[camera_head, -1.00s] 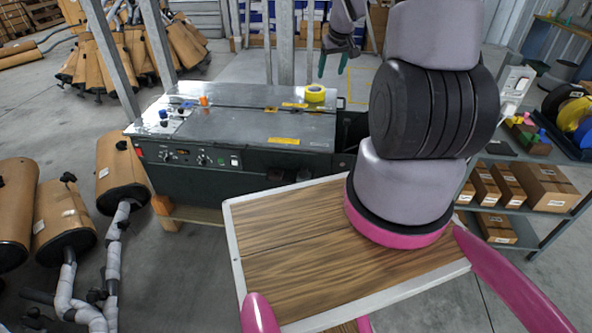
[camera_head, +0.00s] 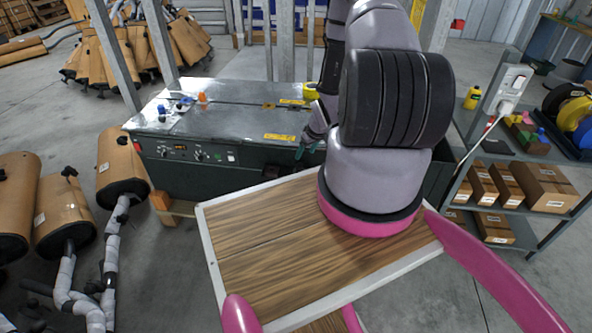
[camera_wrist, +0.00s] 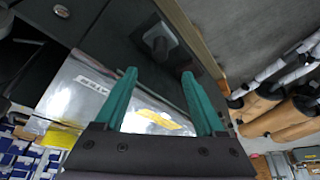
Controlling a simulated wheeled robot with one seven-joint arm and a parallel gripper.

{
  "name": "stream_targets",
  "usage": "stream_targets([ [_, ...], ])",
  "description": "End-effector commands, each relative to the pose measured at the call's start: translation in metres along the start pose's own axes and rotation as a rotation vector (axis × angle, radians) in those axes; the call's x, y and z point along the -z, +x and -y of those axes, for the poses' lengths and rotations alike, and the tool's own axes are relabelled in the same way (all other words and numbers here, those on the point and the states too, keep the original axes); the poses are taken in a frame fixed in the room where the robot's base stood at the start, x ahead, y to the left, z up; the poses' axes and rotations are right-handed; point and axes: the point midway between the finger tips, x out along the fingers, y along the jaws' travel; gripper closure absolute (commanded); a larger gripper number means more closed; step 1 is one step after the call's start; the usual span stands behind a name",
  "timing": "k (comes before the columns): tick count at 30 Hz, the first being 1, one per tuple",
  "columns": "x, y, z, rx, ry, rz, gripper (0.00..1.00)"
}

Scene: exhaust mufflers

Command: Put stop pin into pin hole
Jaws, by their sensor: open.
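My gripper (camera_head: 306,149) is low at the front right edge of the grey metal machine (camera_head: 240,108), partly hidden by my arm in the head view. In the wrist view its two teal fingers (camera_wrist: 159,74) are apart, with nothing between them. Beyond the fingertips, a black knob-like fitting (camera_wrist: 158,40) stands out from the machine's dark front panel; I cannot tell whether it is the stop pin. The metal top with a yellow label (camera_wrist: 160,119) shows behind the fingers. I cannot make out the pin hole in either view.
A wooden board with a pale rim (camera_head: 204,235) is close in front of me. Wrapped mufflers (camera_head: 118,165) stand at the left. A shelf with cardboard boxes (camera_head: 545,185) is at the right.

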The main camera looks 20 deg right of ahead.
Motion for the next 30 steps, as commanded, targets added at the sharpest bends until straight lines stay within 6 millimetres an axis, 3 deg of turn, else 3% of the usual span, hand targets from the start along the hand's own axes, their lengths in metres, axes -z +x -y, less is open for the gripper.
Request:
stream_targets([
  [10,-0.001,0.002,0.0,0.001,0.0,0.0,0.28],
  [21,0.0,0.051,0.001,0.001,0.0,0.001,0.28],
  [30,0.0,0.057,0.0,0.0,0.0,0.0,0.28],
])
